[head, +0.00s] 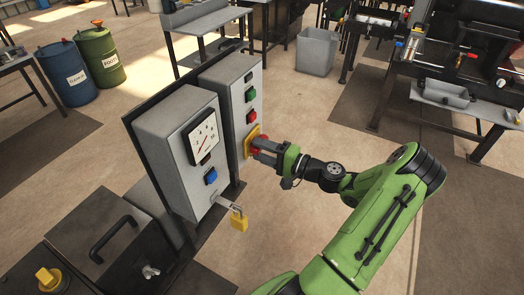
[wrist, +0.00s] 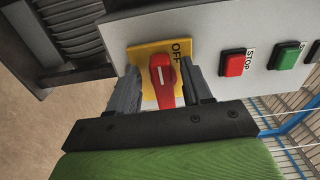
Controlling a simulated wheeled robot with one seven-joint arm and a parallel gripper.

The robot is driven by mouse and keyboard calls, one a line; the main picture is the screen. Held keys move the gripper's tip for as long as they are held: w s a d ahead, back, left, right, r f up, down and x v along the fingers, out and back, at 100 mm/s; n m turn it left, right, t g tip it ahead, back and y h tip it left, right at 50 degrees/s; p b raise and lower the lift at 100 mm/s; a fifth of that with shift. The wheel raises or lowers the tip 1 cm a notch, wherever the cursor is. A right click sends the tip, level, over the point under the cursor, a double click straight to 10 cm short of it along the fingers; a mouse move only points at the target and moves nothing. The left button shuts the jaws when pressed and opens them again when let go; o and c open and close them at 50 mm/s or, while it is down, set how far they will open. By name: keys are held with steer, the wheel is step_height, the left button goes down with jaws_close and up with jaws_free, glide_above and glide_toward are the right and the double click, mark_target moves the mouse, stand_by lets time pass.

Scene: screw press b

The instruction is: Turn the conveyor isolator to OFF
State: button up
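The conveyor isolator has a red handle (wrist: 163,78) on a yellow plate (wrist: 143,52), fixed to a grey control box. OFF is printed at the plate's upper right in the wrist view. The handle's white line runs nearly up and down in that picture, and does not point squarely at OFF. The yellow plate also shows in the head view (head: 249,142), partly hidden by my gripper (head: 262,150). In the wrist view my gripper (wrist: 161,90) has one finger on each side of the handle. Gaps show between fingers and handle, so it looks open.
Right of the isolator in the wrist view are a red STOP button (wrist: 233,64) and a green button (wrist: 286,55). A gauge box (head: 178,150) stands beside the isolator's box, with a yellow padlock (head: 239,220) below.

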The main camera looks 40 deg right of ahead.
steer(key=v, duration=1.5)
steer(key=shift+s+p, duration=0.3)
steer(key=shift+p, duration=0.05)
steer(key=shift+w+d, duration=0.1)
